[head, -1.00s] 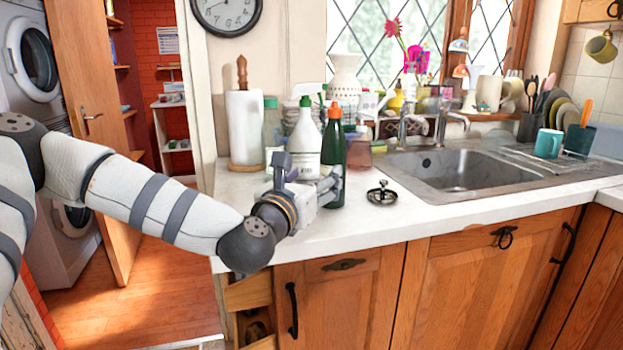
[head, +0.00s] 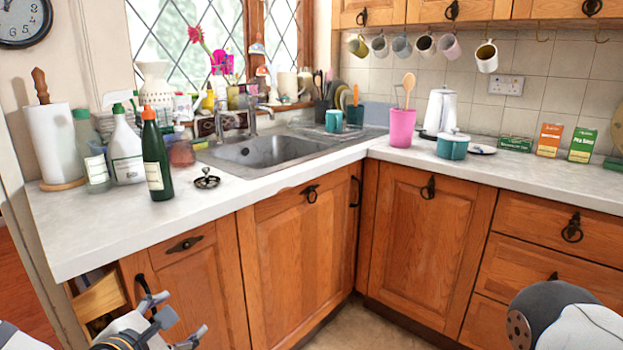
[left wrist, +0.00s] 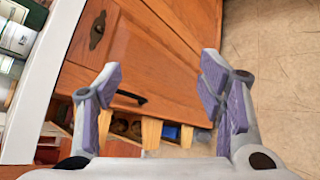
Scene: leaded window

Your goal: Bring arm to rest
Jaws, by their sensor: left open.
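My left gripper (head: 174,314) is low at the bottom left of the head view, in front of the wooden cabinet doors and below the worktop edge. In the left wrist view the two fingers of my left gripper (left wrist: 165,80) stand wide apart with nothing between them. Cabinet fronts and floor show behind them. Part of my right arm (head: 565,318) shows at the bottom right of the head view. My right gripper is out of sight.
The white worktop (head: 95,230) overhangs the cabinets. A dark green bottle (head: 156,160) and a sink strainer (head: 206,179) stand near its edge. An open drawer (head: 100,298) sticks out at lower left. Floor (head: 372,328) shows between the cabinet fronts.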

